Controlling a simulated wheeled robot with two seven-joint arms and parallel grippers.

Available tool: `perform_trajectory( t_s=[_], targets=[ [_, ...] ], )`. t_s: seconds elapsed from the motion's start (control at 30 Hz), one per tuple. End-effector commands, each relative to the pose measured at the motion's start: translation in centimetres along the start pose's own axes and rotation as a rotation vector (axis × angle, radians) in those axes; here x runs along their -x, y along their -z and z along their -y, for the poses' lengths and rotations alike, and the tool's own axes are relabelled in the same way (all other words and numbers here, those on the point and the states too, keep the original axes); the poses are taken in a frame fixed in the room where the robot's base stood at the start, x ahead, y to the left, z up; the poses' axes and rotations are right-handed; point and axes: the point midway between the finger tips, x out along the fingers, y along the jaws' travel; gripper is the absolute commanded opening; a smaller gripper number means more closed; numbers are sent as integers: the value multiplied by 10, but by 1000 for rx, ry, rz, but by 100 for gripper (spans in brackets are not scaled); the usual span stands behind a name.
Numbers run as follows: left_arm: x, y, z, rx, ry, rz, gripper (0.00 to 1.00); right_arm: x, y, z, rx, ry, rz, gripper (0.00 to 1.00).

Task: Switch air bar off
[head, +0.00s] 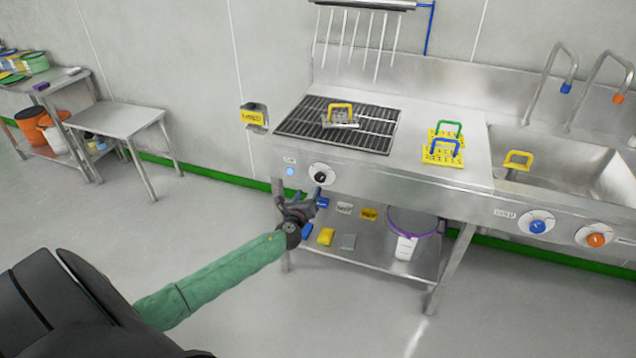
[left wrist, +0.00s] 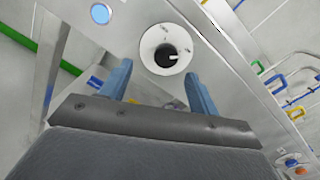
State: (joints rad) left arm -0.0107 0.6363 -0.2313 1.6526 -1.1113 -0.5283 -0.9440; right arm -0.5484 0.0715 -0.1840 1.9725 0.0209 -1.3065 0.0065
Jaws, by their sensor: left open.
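The air bar (head: 366,4) is a wall-mounted bar at the top of the head view, with several pale streaks below it and a blue pipe at its right end. A black knob on a round white plate (head: 321,174) sits on the steel counter's front panel, beside a lit blue lamp (head: 290,171). My left gripper (head: 299,190) is open and empty just in front of the panel. In the left wrist view the knob (left wrist: 166,55) lies ahead of and between the two fingers (left wrist: 158,70), apparently untouched. My right gripper is not in view.
The counter carries a black grate (head: 300,118) and yellow pads with coloured handles. A sink with blue (head: 537,226) and orange (head: 595,236) knobs is at right. The lower shelf holds a purple-rimmed bucket (head: 413,232). A small steel table (head: 115,119) stands left.

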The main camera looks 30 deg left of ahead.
Motion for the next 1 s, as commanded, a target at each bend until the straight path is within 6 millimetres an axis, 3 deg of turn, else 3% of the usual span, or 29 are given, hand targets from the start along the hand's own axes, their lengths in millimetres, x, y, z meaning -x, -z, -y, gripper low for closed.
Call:
perform_trajectory(
  t_s=[0.13, 0.33, 0.73, 1.0],
  targets=[
    [1, 6, 9, -111, 46, -29, 61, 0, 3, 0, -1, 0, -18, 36],
    [-7, 5, 9, -141, 44, -27, 61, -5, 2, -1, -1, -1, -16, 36],
    [-56, 6, 12, -138, 43, -26, 61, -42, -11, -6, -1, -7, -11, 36],
    [-75, 8, 12, -137, 43, -27, 61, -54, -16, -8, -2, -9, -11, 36]
  ],
)
